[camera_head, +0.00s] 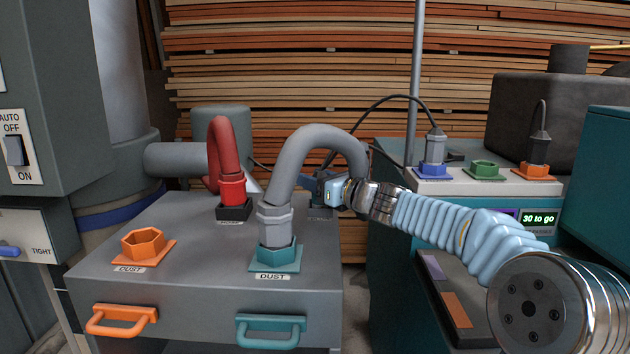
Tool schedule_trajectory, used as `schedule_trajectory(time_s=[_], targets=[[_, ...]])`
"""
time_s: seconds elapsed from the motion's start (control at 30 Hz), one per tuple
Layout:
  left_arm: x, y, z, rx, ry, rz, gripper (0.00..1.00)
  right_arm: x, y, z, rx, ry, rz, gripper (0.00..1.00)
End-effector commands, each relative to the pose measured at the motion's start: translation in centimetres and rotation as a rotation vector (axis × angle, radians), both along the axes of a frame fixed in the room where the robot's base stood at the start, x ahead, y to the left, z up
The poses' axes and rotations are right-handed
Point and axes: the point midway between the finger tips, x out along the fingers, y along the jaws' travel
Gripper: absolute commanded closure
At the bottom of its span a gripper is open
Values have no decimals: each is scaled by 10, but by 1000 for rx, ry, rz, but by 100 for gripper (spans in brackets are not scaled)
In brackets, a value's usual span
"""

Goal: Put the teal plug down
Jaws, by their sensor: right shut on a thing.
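A grey hose (322,136) arches up from a grey hex plug (274,222). The plug stands upright in the teal socket (275,259) marked DUST, at the front right of the grey cabinet. The hose's far end drops behind my right gripper. My right gripper (319,187) reaches in from the right over the back right corner of that cabinet, behind and to the right of the plug. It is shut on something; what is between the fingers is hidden. A dark blue part shows at the fingertips, and I cannot tell what it is. My left gripper is not in view.
An empty orange socket (147,243) is at front left; a red hose (221,150) stands in a black socket (234,208). Orange and teal handles stick out in front. On the right cabinet, the green socket (487,170) is empty between plugs in blue and orange sockets.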

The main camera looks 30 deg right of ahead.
Motion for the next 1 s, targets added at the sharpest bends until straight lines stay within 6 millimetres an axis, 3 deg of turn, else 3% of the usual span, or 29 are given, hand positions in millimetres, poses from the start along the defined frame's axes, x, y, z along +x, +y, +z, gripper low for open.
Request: schedule_trajectory(time_s=[0.03, 0.17, 0.53, 1.0], targets=[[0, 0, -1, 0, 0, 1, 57, 0, 0, -1, 0, 0, 0, 50], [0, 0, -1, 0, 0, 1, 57, 0, 0, 0, 0, 0, 0, 30], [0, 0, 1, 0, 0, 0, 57, -3, -1, 2, -1, -1, -1, 29], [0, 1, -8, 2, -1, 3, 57, -97, -23, 3, -1, -2, -1, 29]])
